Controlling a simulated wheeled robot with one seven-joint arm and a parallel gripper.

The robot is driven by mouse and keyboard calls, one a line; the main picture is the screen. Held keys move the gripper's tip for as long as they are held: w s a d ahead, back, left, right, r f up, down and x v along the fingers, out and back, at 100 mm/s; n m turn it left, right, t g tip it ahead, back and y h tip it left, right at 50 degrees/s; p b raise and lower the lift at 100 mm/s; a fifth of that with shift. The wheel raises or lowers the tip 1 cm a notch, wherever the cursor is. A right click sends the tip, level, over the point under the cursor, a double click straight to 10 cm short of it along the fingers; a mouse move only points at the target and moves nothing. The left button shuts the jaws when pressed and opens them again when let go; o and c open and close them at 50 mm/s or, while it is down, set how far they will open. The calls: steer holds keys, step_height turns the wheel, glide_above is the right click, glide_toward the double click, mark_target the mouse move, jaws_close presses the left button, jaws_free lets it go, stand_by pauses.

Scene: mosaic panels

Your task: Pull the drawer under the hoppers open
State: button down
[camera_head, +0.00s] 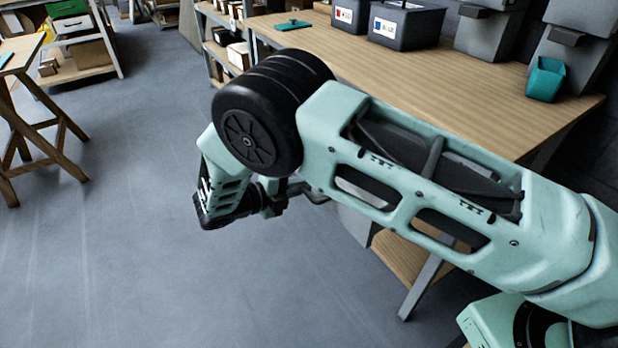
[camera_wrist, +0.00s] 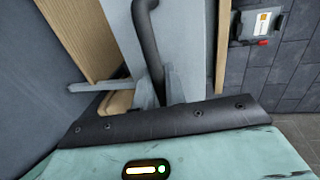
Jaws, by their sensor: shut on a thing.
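The grey drawer front (camera_wrist: 186,45) fills the middle of the wrist view, with a dark curved bar handle (camera_wrist: 147,35) on it. My gripper (camera_wrist: 158,88) is shut on the handle, at its lower end in that view; the palm hides part of the fingers. In the head view my gripper (camera_head: 285,193) is in front of the bench, below the height of its top. A grey panel (camera_head: 350,226), likely the drawer, shows in part beneath my arm. My arm hides most of it, so I cannot tell how far out it is. The grey hoppers (camera_head: 494,28) stand at the bench's right end.
The wooden bench top (camera_head: 440,95) carries dark bins (camera_head: 405,25) and a teal scoop cup (camera_head: 545,79). A bench leg (camera_head: 428,287) stands below my arm. A wooden trestle table (camera_head: 30,120) is at the left. The grey floor (camera_head: 150,240) between is clear.

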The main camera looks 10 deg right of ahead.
steer(key=shift+f+v, duration=0.15)
steer(key=shift+v, duration=0.5)
steer(key=shift+f+v, duration=0.15)
steer(key=shift+v, duration=0.55)
steer(key=c, duration=1.5)
jaws_free()
steer(key=shift+c, duration=0.2)
steer(key=shift+a, duration=0.1)
steer(key=b+v, duration=0.2)
steer(key=v, duration=1.5)
steer(key=shift+s+a, duration=0.1)
steer(key=shift+a, duration=0.05)
